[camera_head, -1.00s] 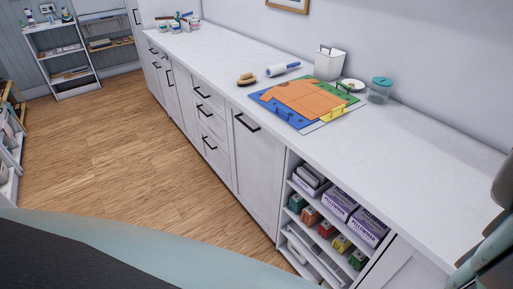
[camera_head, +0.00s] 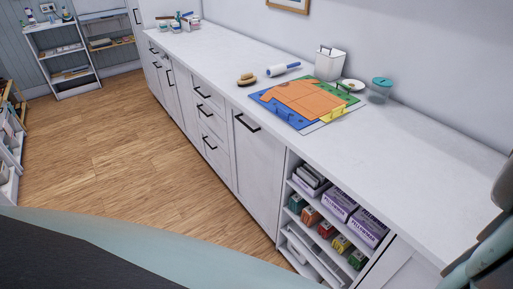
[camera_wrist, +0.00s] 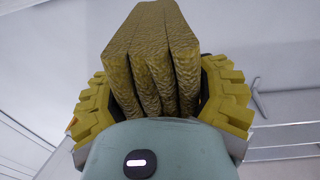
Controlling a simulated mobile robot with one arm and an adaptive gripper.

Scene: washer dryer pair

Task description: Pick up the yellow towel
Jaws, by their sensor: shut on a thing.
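The yellow towel (camera_wrist: 150,55) shows in the wrist view as a folded stack of several thick layers with a textured surface. My gripper (camera_wrist: 165,100) has its yellow ridged fingers on both sides of the towel and is shut on it. The towel's lower end is hidden behind the pale green gripper body.
A white counter (camera_head: 420,165) runs along the wall. A colored folding board with an orange garment (camera_head: 300,95), a brush (camera_head: 247,79), a lint roller (camera_head: 283,69), a white bin (camera_head: 329,64) and a jar (camera_head: 380,90) stand on it. The wooden floor (camera_head: 110,150) is clear. Boxes fill an open shelf (camera_head: 335,220).

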